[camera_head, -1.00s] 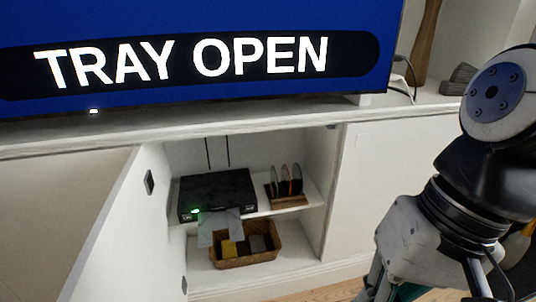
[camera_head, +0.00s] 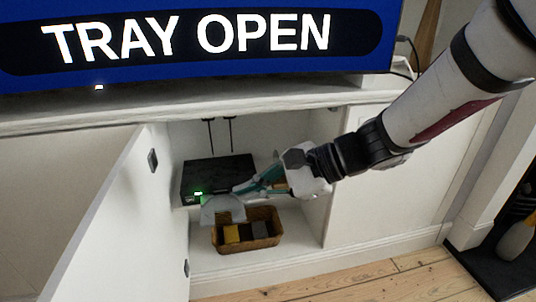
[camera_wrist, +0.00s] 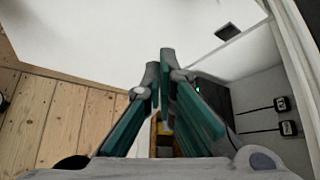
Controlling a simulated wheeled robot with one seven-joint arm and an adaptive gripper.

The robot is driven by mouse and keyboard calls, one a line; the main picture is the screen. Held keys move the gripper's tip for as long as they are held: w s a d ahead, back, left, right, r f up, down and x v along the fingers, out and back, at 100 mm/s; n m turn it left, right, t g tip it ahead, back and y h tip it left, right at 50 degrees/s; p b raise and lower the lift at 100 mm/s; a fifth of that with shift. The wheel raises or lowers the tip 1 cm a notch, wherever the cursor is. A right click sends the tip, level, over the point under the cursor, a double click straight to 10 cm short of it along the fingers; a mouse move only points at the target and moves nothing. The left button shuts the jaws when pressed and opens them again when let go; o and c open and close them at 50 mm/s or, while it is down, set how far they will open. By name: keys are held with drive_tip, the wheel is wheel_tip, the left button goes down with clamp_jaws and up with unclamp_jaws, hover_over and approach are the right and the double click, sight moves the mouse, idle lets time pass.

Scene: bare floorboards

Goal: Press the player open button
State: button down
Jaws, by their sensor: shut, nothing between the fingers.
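The player (camera_head: 215,172) is a black box on the cabinet shelf, with a green light (camera_head: 198,194) at the left of its front. Its pale grey tray (camera_head: 222,209) sticks out from the front. My gripper (camera_head: 238,190) has reached into the cabinet from the right. Its teal fingers are shut and empty, with the tips close to the right part of the player's front. I cannot tell whether they touch it. The open button cannot be made out. In the wrist view part of the dark player (camera_wrist: 215,95) shows right of the fingers (camera_wrist: 165,75).
The screen (camera_head: 200,35) above reads "TRAY OPEN". The cabinet door (camera_head: 120,225) stands open on the left. A wicker basket (camera_head: 247,243) holding yellow and dark items sits below the player. My arm covers most of the disc rack. The wooden floor (camera_head: 390,275) in front is clear.

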drive_tip(key=w+a+f+m+t+b, duration=0.2)
drive_tip(key=w+f+m+t, duration=0.2)
drive_tip(key=w+f+m, duration=0.65)
drive_tip(key=w+f+m+t, duration=0.1)
drive_tip(key=w+f+m, duration=0.1)
drive_tip(key=f, duration=0.3)
drive_tip(key=w+d+f+m+h, duration=0.1)
drive_tip(key=w+f+m, duration=0.1)
drive_tip(key=f, duration=0.4)
drive_tip(key=w+f+m+t+h+b, duration=0.1)
drive_tip(key=w+f+m, duration=0.1)
drive_tip(key=f, duration=0.3)
drive_tip(key=shift+w+d+f+t, duration=0.3)
drive_tip(key=shift+w+d+f, duration=0.05)
drive_tip(key=shift+w, duration=0.3)
drive_tip(key=shift+m, duration=0.25)
drive_tip(key=w+a+p, duration=0.1)
drive_tip(key=w+a, duration=0.1)
drive_tip(key=w, duration=0.6)
drive_tip(key=shift+w+a, duration=0.25)
drive_tip(key=shift+w, duration=0.15)
drive_tip(key=shift+w+a, duration=0.1)
drive_tip(key=shift+w, duration=0.15)
